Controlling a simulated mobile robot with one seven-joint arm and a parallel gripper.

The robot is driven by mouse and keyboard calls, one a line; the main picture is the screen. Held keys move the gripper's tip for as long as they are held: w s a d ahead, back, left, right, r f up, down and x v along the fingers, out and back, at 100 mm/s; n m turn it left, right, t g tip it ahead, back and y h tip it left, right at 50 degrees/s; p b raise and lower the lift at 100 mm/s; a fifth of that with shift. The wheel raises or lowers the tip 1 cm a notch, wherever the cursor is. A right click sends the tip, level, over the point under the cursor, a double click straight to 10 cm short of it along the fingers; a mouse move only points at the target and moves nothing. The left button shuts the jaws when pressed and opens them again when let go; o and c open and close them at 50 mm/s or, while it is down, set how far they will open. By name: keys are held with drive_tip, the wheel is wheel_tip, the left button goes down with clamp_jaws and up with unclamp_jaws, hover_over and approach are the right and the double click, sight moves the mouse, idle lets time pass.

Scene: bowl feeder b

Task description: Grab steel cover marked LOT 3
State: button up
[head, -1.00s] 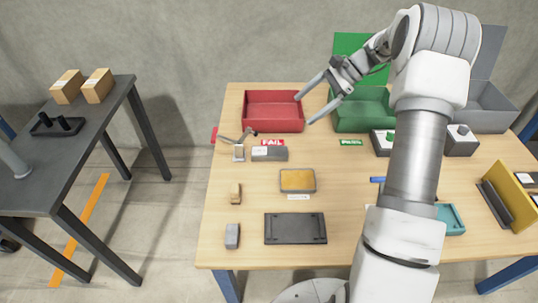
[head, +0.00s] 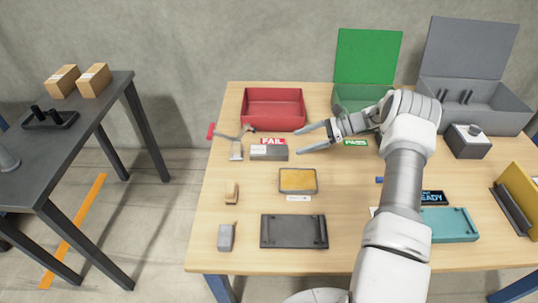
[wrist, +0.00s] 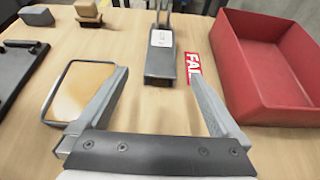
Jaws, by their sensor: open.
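A grey metal block-like piece with a white label (head: 268,152) lies on the table just below the red FAIL sign. It also shows in the wrist view (wrist: 160,68), ahead of my gripper and between the lines of its fingers. The label's print is too small to read, so I cannot confirm LOT 3. My gripper (head: 304,139) is open and empty, to the right of this piece and apart from it. Its two fingers also show in the wrist view (wrist: 158,82), pointing toward the piece.
A red bin (head: 273,110) stands behind the piece, with the FAIL sign (head: 272,141) between them. A lever clamp (head: 236,150) stands close on the left. A yellow-topped pad (head: 298,181) and a dark plate (head: 294,231) lie nearer the front. A green bin (head: 350,97) stands behind my arm.

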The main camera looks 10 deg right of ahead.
sight(271, 149)
drive_tip(key=b+x, duration=0.1)
drive_tip(key=x, duration=0.4)
drive_tip(key=shift+w+a+f, duration=0.1)
drive_tip(key=shift+a+f, duration=0.05)
drive_tip(key=shift+a, duration=0.15)
drive_tip(key=b+x, duration=0.2)
drive_tip(key=x, duration=0.3)
drive_tip(key=shift+w+a, duration=0.1)
drive_tip(key=shift+a, duration=0.05)
drive_tip(key=shift+r, duration=0.25)
drive_tip(key=shift+c, duration=0.3)
clamp_jaws()
